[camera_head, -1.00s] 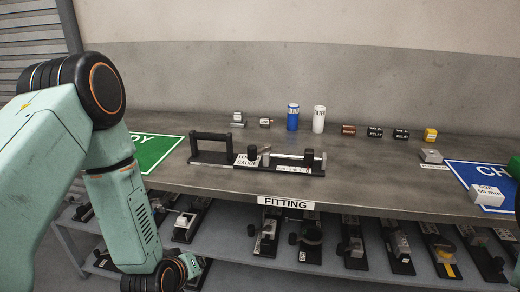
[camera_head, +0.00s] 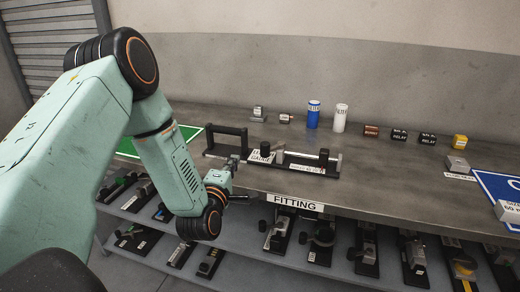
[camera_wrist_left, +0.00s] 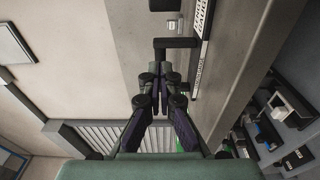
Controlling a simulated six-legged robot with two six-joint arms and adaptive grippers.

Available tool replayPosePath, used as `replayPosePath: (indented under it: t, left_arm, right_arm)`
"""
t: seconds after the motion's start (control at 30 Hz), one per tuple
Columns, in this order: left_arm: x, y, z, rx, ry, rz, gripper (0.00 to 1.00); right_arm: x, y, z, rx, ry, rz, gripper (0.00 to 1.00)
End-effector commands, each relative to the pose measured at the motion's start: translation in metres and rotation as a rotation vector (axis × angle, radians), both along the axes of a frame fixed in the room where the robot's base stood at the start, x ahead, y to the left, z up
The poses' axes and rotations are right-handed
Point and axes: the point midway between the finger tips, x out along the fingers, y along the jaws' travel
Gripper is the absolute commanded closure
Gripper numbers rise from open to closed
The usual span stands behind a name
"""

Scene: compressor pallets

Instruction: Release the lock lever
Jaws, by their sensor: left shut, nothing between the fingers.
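A black gauge fixture (camera_head: 215,152) with a tall black bar handle (camera_head: 228,130) stands on the bench. It carries a white label (camera_head: 262,157), a black knob (camera_head: 265,148), a small upright metal piece (camera_head: 280,152), a silver rod (camera_head: 300,155) and a black end block (camera_head: 324,157). I cannot tell which part is the lock lever. My left gripper (camera_head: 236,161) is at the fixture's front left, below the handle in the picture; contact is unclear. In the left wrist view the gripper (camera_wrist_left: 160,72) is shut and empty, with the black handle (camera_wrist_left: 175,43) just beyond it. My right gripper is out of view.
Blue (camera_head: 313,115) and white (camera_head: 340,118) cylinders and several small parts stand along the back of the bench (camera_head: 400,180). A green mat (camera_head: 188,132) lies left, a blue mat (camera_head: 495,182) right. A shelf below holds several more fixtures. The bench middle right is clear.

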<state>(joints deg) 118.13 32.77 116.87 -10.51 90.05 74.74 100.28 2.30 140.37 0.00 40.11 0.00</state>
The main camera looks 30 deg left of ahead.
Motion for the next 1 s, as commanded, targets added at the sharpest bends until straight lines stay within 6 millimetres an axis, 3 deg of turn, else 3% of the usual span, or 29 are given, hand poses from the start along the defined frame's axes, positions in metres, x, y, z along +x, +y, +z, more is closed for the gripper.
replayPosePath:
  t: [0.47,1.0]
  left_arm:
    - [0.011,0.0,0.0,-0.003,-0.002,-0.003,1.0]
    - [0.097,0.026,-0.001,-0.003,-0.001,-0.005,1.0]
  right_arm:
    - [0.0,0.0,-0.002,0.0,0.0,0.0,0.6]
    - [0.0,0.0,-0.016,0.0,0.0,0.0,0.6]
